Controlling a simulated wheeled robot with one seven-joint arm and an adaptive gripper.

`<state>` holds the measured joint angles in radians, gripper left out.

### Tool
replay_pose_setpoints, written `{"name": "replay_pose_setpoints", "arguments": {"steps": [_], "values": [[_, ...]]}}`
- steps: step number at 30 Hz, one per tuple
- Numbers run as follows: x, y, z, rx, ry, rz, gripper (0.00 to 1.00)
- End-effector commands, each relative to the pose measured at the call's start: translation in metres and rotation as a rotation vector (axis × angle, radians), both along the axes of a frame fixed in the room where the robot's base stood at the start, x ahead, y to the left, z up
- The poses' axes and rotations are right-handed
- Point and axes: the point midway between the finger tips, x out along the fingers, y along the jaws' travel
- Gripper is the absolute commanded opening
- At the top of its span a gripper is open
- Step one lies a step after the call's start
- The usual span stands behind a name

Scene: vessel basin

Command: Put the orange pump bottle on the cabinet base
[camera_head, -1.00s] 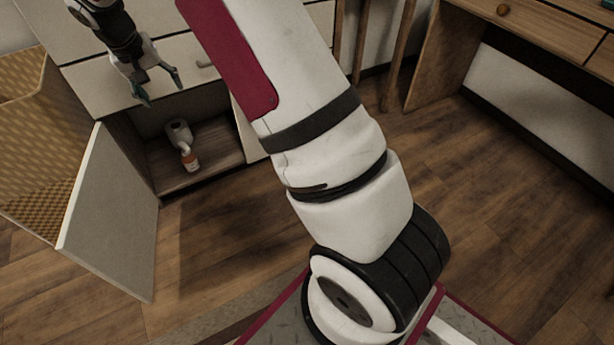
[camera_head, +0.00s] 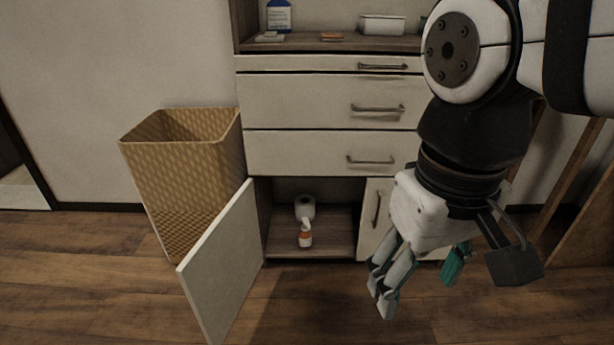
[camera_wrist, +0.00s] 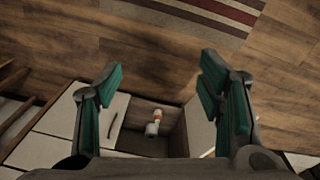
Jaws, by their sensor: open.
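My gripper (camera_head: 418,284) is open and empty, in front of and to the right of the cabinet opening in the head view. In the wrist view, my gripper (camera_wrist: 165,100) has its teal-padded fingers wide apart. The bottle (camera_wrist: 156,116) shows between them, some distance away, with the cabinet base (camera_wrist: 173,126) around it.
The open cabinet door (camera_head: 222,270) swings out left of the opening. A woven basket (camera_head: 185,175) stands beside it. Closed drawers (camera_head: 330,102) are above, and a shelf (camera_head: 340,45) holds small items. A striped rug (camera_wrist: 200,12) lies on the wooden floor.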

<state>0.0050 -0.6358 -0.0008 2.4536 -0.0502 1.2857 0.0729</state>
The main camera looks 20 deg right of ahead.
Motion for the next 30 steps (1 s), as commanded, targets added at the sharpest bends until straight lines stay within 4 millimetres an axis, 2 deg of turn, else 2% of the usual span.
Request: {"name": "replay_pose_setpoints", "arguments": {"steps": [1, 3, 7, 22, 30], "values": [[-0.016, 0.002, -0.005, 0.011, 0.001, 0.012, 0.62], [-0.032, 0.005, -0.011, 0.023, 0.007, 0.030, 0.62], [-0.048, 0.008, -0.018, 0.037, 0.014, 0.048, 0.62], [-0.050, 0.009, -0.019, 0.039, 0.017, 0.052, 0.62], [-0.049, 0.009, -0.010, 0.040, 0.019, 0.048, 0.62]]}}
